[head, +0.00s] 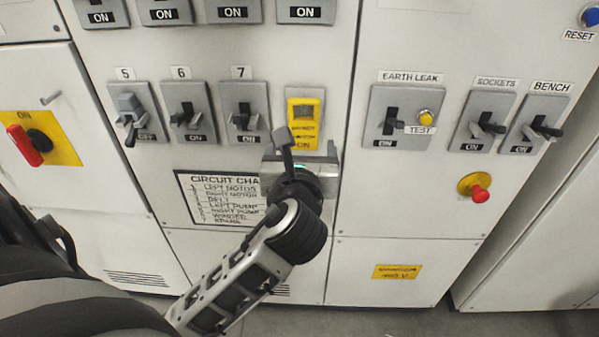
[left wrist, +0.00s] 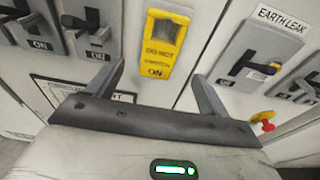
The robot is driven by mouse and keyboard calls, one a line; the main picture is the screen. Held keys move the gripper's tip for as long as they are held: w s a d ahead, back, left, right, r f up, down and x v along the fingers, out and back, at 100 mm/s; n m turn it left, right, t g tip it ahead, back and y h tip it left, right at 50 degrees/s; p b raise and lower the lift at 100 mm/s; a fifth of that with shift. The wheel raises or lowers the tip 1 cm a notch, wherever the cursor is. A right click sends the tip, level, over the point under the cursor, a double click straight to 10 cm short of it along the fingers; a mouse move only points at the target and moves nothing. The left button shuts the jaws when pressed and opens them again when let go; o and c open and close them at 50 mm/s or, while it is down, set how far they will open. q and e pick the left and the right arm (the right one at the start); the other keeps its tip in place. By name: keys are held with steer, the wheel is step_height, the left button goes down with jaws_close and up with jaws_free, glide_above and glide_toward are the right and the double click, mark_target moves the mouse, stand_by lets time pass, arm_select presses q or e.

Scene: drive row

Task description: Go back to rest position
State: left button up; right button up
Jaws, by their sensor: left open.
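My left gripper (head: 285,150) is in front of the grey-white cabinet panel, just below a yellow switch plate (head: 305,118) in the head view. In the left wrist view its two fingers (left wrist: 158,88) are spread apart with nothing between them. The yellow plate also shows beyond the fingers in the left wrist view (left wrist: 163,45), and they look apart from it. The wrist and forearm cover part of the panel and of the circuit chart (head: 225,192). My right gripper is not in view.
Switches 5 (head: 132,112), 6 (head: 189,114) and 7 (head: 244,113) are left of the gripper. The earth leak switch (head: 392,120), sockets switch (head: 484,124), bench switch (head: 540,128) and a red button (head: 480,193) are to the right. A red rotary handle (head: 25,145) is far left. Floor shows below.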

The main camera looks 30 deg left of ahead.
arm_select(q)
steer(key=v, duration=0.8)
steer(key=s+d+f+n+g+h, duration=0.1)
steer(key=s+f+n+g+h, duration=0.4)
steer(key=f+n, duration=0.7)
steer(key=s+d+f+n+g+h, duration=0.1)
steer(key=s+f+n+g+h, duration=0.55)
steer(key=n, duration=0.85)
steer(key=w+d+f+t, duration=0.2)
steer(key=f+t, duration=0.2)
steer(key=f, duration=0.1)
steer(key=w+d+f+t, duration=0.2)
steer(key=d+f+t, duration=0.1)
steer(key=f, duration=0.3)
steer(key=shift+t, duration=0.35)
steer(key=shift+d, duration=0.1)
